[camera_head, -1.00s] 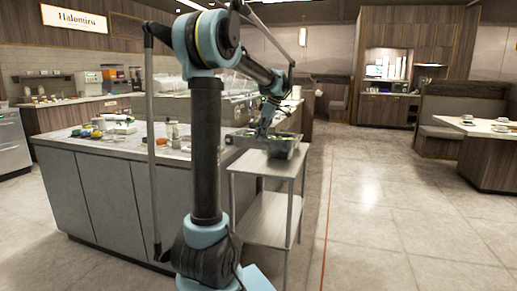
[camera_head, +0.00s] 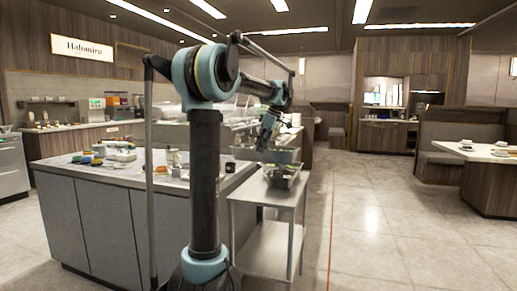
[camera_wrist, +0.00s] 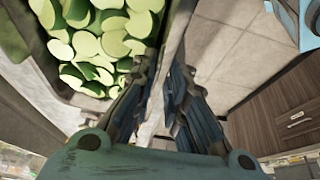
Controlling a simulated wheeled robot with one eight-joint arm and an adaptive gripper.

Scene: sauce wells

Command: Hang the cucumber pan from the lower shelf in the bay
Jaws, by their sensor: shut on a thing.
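The cucumber pan shows in the wrist view as a dark metal wall (camera_wrist: 172,45) beside many pale green cucumber slices (camera_wrist: 100,45). My gripper (camera_wrist: 150,95) is shut on that wall, one finger on each side. In the head view my gripper (camera_head: 266,138) holds the pan (camera_head: 262,154) by its rim, above the top of a metal cart (camera_head: 246,186). The pan looks roughly level, and its inside is mostly hidden there. The bay cannot be made out clearly.
A second metal pan (camera_head: 282,177) with something green stands on the cart top, just below the held pan. The cart's lower shelf (camera_head: 268,252) looks empty. A counter (camera_head: 105,215) with small items stands at left. Open floor (camera_head: 385,225) lies right.

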